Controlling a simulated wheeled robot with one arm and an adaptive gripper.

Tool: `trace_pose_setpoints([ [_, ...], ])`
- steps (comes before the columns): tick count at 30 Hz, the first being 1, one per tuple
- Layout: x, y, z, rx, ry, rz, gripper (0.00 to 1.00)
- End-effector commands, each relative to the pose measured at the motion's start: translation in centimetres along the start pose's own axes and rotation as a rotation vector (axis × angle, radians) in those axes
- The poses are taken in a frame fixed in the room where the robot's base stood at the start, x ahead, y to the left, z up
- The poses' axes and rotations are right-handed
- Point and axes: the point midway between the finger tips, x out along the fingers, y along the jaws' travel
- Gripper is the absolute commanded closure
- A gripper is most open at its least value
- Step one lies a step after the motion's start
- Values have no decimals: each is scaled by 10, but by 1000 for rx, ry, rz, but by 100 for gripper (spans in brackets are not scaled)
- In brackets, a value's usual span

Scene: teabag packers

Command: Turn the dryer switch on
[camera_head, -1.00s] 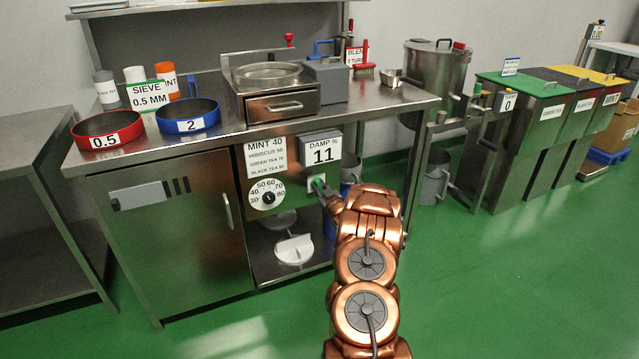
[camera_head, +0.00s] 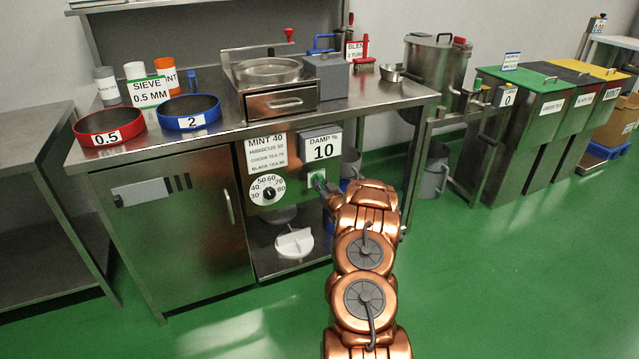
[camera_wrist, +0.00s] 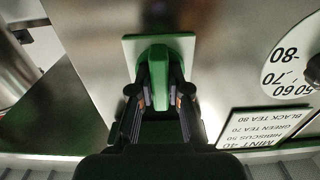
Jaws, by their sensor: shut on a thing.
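The dryer switch is a green lever on a pale plate on the steel front panel, at the middle of the wrist view (camera_wrist: 158,62). In the head view the switch (camera_head: 317,176) shows small and partly hidden, under the damp display (camera_head: 321,146), which reads 10. My gripper (camera_wrist: 160,95) is shut on the green lever, with one finger on each side. In the head view my gripper (camera_head: 324,186) is at the switch, its fingertips partly hidden by my arm.
A temperature dial (camera_head: 267,190) and a recipe label (camera_head: 266,153) sit left of the switch. The drawer (camera_head: 281,103) is above. The green floor to the right is clear.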

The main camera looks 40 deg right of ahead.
Motion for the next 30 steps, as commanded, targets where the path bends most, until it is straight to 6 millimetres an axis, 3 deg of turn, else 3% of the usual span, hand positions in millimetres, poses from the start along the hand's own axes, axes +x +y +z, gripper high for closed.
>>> trace_pose_setpoints([
  [3,0,0,0,1,-1,1,100],
  [4,0,0,0,1,-1,1,81],
  [11,0,0,0,0,0,0,58],
  [23,-4,1,0,-1,0,1,58],
  [30,-28,1,-2,2,2,2,58],
])
